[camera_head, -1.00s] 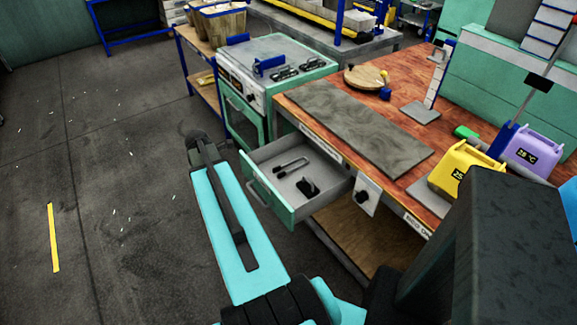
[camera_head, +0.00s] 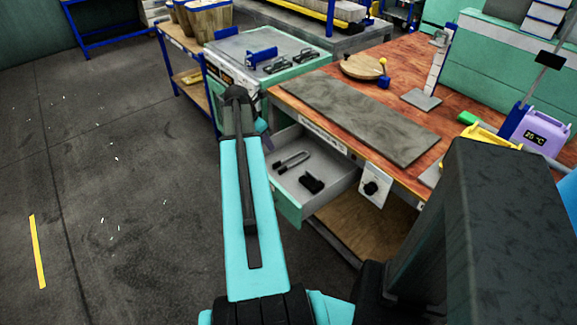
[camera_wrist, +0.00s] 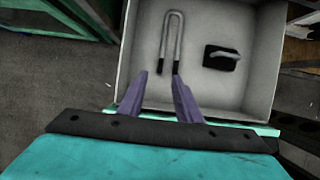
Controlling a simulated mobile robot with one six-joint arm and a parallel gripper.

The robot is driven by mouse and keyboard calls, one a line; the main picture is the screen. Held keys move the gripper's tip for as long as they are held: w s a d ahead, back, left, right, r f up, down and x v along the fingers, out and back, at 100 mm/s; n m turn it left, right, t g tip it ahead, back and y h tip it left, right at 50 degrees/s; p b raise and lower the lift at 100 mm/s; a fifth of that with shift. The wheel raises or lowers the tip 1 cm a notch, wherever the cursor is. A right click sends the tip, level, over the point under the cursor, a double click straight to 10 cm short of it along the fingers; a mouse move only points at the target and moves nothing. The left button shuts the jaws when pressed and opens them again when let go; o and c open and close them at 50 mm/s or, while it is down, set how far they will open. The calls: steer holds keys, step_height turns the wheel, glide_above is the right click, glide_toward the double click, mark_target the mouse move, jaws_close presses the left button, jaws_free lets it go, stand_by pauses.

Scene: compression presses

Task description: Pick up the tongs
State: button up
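The tongs are a grey U-shaped tool (camera_head: 291,161) lying flat in the open drawer (camera_head: 336,192) under the workbench. In the wrist view the tongs (camera_wrist: 178,25) lie with the bend at the top and the two legs pointing toward my gripper (camera_wrist: 160,88). My gripper's two purple fingers are apart, with nothing between them, over the drawer's front part; the right fingertip overlaps the end of the tongs' right leg in the picture. I cannot tell the height between them. In the head view my arm hides most of the gripper and the drawer's left front.
A black object with a handle (camera_head: 311,183) lies right of the tongs in the drawer, also seen in the wrist view (camera_wrist: 220,59). The wooden workbench top (camera_head: 420,80) overhangs the drawer's back. Open floor lies left.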

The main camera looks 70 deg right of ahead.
steer(key=shift+s, duration=0.15)
glide_above(275, 164)
step_height(275, 164, down, 8)
steer(key=shift+d+r+p, duration=0.1)
steer(key=shift+r+p, duration=0.15)
steer(key=shift+p, duration=0.1)
steer(key=shift+f, duration=0.3)
steer(key=shift+d+f, duration=0.1)
steer(key=shift+p+x, duration=0.55)
steer(key=shift+x, duration=1.9)
